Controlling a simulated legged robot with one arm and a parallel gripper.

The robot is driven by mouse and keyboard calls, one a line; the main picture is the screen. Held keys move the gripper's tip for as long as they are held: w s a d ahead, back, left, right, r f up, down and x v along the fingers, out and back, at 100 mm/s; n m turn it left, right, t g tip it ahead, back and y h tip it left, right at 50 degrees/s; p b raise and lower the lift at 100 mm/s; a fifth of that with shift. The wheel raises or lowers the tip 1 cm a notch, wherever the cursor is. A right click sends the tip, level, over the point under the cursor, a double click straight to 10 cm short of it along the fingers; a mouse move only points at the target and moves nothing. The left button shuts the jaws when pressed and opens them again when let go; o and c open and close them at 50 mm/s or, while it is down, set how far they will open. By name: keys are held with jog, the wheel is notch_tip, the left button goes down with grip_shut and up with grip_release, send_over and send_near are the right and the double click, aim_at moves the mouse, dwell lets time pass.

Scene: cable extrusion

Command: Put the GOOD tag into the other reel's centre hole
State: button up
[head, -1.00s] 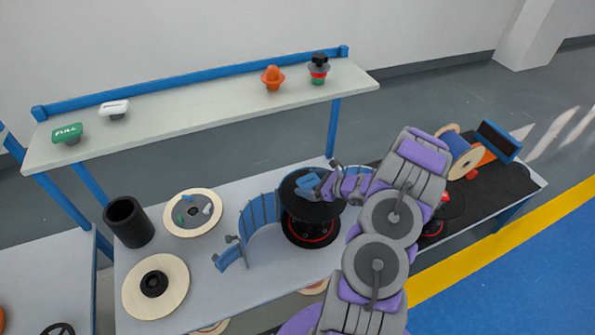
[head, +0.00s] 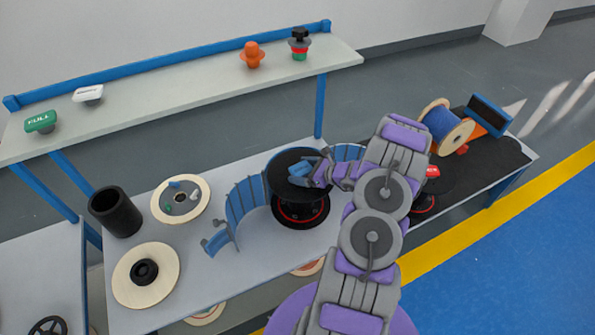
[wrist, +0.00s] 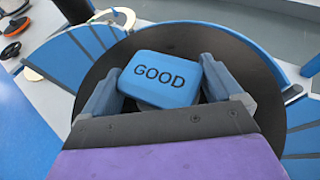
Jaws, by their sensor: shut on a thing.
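My gripper (wrist: 160,88) is shut on the blue GOOD tag (wrist: 160,78), a rounded block with dark lettering facing the wrist camera. The tag also shows in the head view (head: 299,170), over the top of a black reel (head: 290,158) mid-table. In the wrist view the reel's dark disc (wrist: 235,60) lies behind the tag. The tag and gripper cover the reel's centre, so I cannot tell whether the tag touches it. A second dark reel (head: 424,203) with a red tag (head: 432,172) stands at the right, partly behind my arm.
Curved blue slatted guards (head: 243,198) flank the middle reel. A black tube (head: 115,212) and pale reels (head: 147,290) stand at the left. The back shelf (head: 180,105) holds several tags. A blue-wound spool (head: 445,128) stands at the far right.

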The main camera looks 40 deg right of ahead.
jog(key=shift+s+d+f, duration=0.2)
jog(key=shift+d+f, duration=0.35)
jog(key=shift+f, duration=0.15)
jog(key=shift+a+f, duration=0.1)
jog(key=shift+a, duration=0.5)
jog(key=shift+d, duration=0.1)
jog(key=shift+f, duration=0.15)
jog(key=shift+w+r+p, duration=0.2)
jog(key=shift+r+p, duration=0.05)
jog(key=shift+p, duration=0.25)
jog(key=shift+w+d+r+p, duration=0.2)
jog(key=shift+w+r+p, duration=0.15)
jog(key=shift+r, duration=0.25)
jog(key=shift+d, duration=0.15)
jog(key=shift+w+d+r, duration=0.15)
jog(key=shift+r, duration=0.05)
